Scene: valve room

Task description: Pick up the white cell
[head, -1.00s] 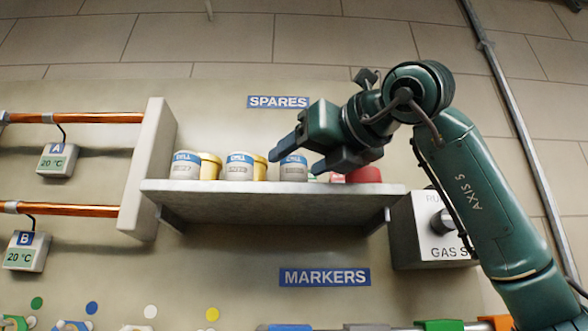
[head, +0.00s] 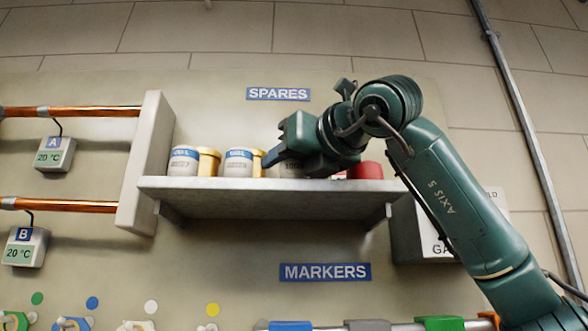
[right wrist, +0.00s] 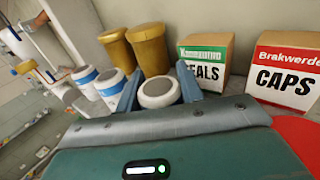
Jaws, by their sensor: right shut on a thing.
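A white cell (right wrist: 158,93) stands between the two fingers of my right gripper (right wrist: 157,86) in the right wrist view. In the head view this cell (head: 291,170) is on the shelf (head: 270,191), mostly hidden behind the gripper (head: 287,156). The right gripper is shut on it; I see no clear gap between cell and shelf. Two more white cells with blue bands, a middle one (head: 238,164) and a left one (head: 184,162), stand to its left. My left gripper is not in view.
Gold containers (right wrist: 148,48) stand close behind the cells. A SEALS box (right wrist: 205,62), a CAPS box (right wrist: 285,76) and a red round object (head: 367,170) are to the right. The shelf's left end has an upright wall (head: 150,150). Air above the cells is clear.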

